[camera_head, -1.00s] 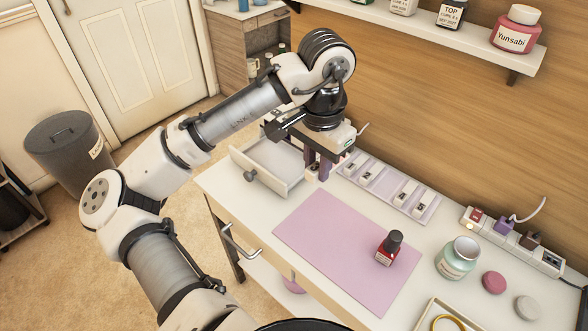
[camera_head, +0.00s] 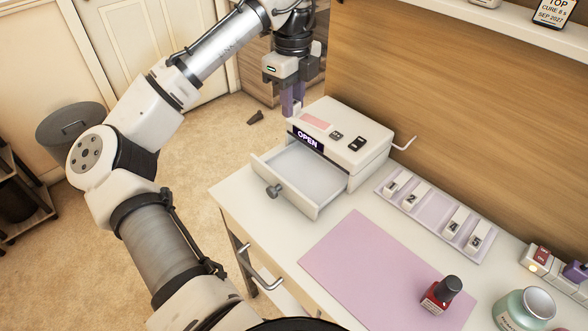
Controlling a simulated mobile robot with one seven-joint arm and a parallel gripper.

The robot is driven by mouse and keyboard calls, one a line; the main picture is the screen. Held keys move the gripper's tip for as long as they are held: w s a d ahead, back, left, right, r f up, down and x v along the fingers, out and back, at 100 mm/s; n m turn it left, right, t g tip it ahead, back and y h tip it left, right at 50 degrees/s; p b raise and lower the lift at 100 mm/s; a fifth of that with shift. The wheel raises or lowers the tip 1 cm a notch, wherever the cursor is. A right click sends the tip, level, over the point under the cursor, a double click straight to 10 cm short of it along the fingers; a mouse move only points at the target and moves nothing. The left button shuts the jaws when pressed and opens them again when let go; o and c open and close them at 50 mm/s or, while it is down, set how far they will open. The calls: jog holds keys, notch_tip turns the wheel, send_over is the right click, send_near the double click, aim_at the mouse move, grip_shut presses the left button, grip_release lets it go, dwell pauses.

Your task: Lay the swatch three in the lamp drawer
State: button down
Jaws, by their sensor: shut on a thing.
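The lamp unit (camera_head: 357,128) is a white box with a dark "OPEN" panel, at the back left of the desk. Its lamp drawer (camera_head: 322,203) is pulled out toward the lower left and looks empty inside. My gripper (camera_head: 291,107) points down at the unit's back left edge, up and behind the open drawer. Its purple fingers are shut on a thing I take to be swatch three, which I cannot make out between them. The lilac swatch tray (camera_head: 434,212) holds several small white swatches, with an empty slot in the middle.
A pink mat (camera_head: 350,262) lies in front, with a red bottle (camera_head: 440,296) on it. A jar (camera_head: 525,308) and a power strip (camera_head: 545,262) are at the right. A bent white rod (camera_head: 404,144) sticks out of the unit's right side. A small dark object (camera_head: 256,117) lies on the floor.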

aim_at(288, 173)
jog(key=shift+w+a+m, duration=0.6)
jog(key=shift+w+m, duration=0.2)
jog(key=shift+w, duration=0.1)
notch_tip(288, 173, down, 20)
jog(key=shift+r+b, duration=0.15)
jog(key=shift+b, duration=0.25)
jog(key=c, duration=1.3)
grip_release()
jog(key=shift+o, duration=0.2)
notch_tip(288, 173, up, 12)
